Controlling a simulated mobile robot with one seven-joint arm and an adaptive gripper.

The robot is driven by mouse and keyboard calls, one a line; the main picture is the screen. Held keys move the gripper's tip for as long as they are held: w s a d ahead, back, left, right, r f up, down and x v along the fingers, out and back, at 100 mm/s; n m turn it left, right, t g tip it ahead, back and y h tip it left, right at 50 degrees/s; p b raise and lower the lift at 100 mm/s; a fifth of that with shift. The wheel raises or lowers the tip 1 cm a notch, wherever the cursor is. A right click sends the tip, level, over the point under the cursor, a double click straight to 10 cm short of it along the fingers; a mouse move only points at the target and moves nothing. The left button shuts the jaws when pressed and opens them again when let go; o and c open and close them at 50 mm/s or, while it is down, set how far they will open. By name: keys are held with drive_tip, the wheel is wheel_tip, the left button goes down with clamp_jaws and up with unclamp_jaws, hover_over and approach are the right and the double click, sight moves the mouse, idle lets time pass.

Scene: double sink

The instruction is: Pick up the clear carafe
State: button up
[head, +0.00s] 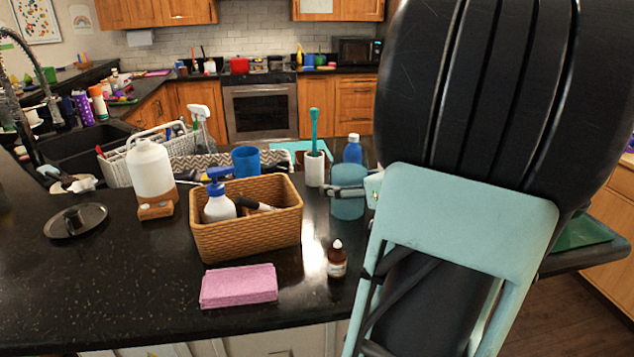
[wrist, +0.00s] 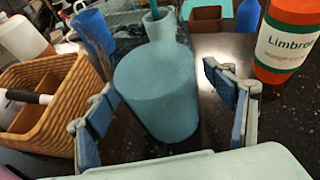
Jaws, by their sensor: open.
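A bluish, see-through vessel, which I take for the clear carafe (head: 348,202), stands on the dark counter right of the wicker basket. Gaps show beside both fingers, and I see no firm contact. In the head view my arm hides most of the gripper.
The wicker basket (head: 246,222) holds a spray bottle and stands close on the left. An orange labelled bottle (wrist: 286,42) stands close on the right. A small brown bottle (head: 337,259) and folded pink cloth (head: 239,286) lie nearer. A white brush holder (head: 314,169) stands behind.

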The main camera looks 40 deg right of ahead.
drive_tip(key=shift+c, duration=0.4)
drive_tip(key=c, duration=1.8)
drive_tip(key=shift+r, duration=0.15)
